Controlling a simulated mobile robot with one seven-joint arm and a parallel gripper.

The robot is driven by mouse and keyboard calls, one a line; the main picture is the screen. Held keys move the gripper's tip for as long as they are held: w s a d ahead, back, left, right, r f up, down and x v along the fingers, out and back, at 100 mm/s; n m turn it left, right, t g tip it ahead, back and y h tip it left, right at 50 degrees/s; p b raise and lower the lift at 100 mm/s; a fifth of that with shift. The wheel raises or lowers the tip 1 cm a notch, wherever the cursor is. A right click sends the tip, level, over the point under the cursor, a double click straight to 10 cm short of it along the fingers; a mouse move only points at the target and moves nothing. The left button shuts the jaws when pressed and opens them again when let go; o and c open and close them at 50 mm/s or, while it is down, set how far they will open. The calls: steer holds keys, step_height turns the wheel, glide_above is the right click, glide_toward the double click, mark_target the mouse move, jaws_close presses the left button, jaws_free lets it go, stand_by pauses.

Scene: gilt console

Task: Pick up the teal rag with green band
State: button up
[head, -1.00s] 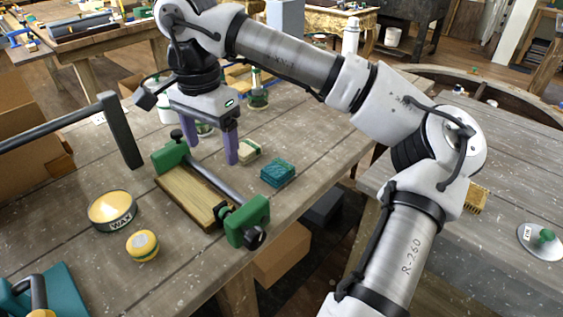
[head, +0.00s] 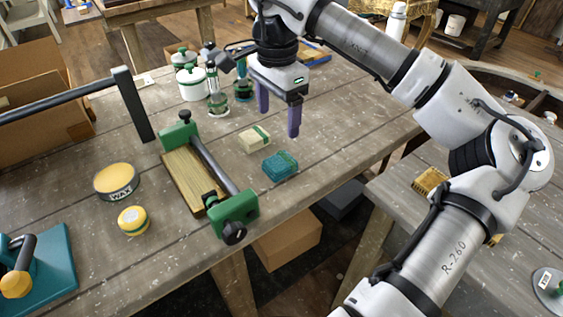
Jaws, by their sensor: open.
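The teal rag with green band (head: 281,165) lies folded on the grey wooden table near its right edge in the head view. It is fully in sight. My gripper (head: 279,122) is open and empty, its two purple fingers pointing down above the table. It appears above and behind the rag, apart from it. A cream folded rag with a green band (head: 254,139) lies just behind and left of the teal rag.
A green clamp (head: 236,208) with a dark bar and wooden board (head: 184,178) lies left of the rag. A wax tin (head: 117,182) and a yellow roll (head: 133,221) sit further left. Jars (head: 192,82) stand behind. The table right of the rag is clear.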

steer(key=p, duration=0.1)
glide_above(280, 161)
steer(key=f, duration=0.6)
steer(key=shift+s+a+f, duration=0.2)
steer(key=shift+a+f, duration=0.05)
steer(key=shift+f, duration=0.05)
steer(key=shift+w+d+f+p, duration=0.1)
steer(key=shift+f+p, duration=0.5)
steer(key=shift+f, duration=0.8)
steer(key=shift+w+d+f+p, duration=0.1)
steer(key=shift+f+p, duration=0.45)
steer(key=shift+f, duration=0.8)
steer(key=shift+c, duration=0.5)
steer(key=c, duration=1)
